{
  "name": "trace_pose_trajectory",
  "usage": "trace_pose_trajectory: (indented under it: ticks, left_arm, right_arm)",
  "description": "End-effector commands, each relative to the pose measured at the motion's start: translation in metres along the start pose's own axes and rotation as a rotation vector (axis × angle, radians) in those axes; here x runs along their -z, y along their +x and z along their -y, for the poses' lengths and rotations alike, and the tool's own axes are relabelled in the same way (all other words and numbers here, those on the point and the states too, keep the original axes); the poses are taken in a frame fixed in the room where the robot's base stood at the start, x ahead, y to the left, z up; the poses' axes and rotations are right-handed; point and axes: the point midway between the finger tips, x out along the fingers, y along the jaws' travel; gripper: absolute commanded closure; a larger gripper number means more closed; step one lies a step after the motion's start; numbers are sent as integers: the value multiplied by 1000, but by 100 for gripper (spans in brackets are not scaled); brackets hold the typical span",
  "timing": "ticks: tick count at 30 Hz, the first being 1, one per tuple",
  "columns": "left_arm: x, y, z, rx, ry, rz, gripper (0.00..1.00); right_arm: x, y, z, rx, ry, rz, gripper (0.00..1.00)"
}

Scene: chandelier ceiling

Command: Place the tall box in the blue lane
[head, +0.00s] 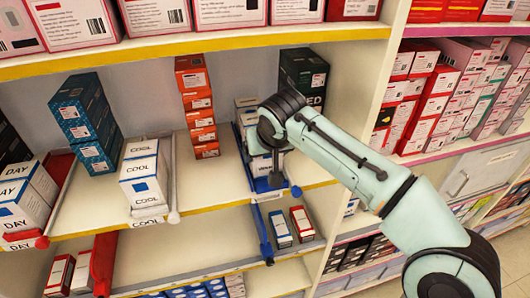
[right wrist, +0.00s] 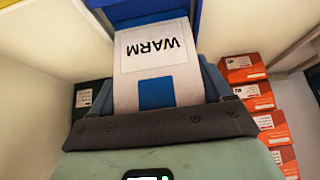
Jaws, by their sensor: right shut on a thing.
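My right gripper (head: 272,158) reaches in from the right to the middle shelf, at the blue lane (head: 268,184). In the right wrist view my right gripper (right wrist: 155,100) is shut on a tall white box (right wrist: 150,52) with a blue square and the word WARM, upside down in that view. In the head view my wrist covers much of the held box; a white part (head: 262,165) shows just behind the blue lane front. Whether it touches the lane floor cannot be told. Other white boxes (head: 246,117) stand farther back. My left gripper is not in view.
A stack of orange boxes (head: 198,105) stands left of the lane, and dark green boxes (head: 303,75) stand behind right. White COOL boxes (head: 143,180) fill a lane farther left. The shelf above (head: 200,42) overhangs; a white upright panel (head: 355,95) bounds the right.

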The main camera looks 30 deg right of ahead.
Motion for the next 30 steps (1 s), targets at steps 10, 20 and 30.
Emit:
trace_pose_trajectory:
  ticks: [10, 20, 30]
  left_arm:
    - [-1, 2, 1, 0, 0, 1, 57]
    - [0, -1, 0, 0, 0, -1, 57]
    - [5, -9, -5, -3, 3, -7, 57]
  right_arm:
    - [-1, 2, 0, 0, 1, 0, 18]
    - [1, -1, 0, 1, 1, -2, 0]
    - [3, -58, 0, 4, 2, -6, 0]
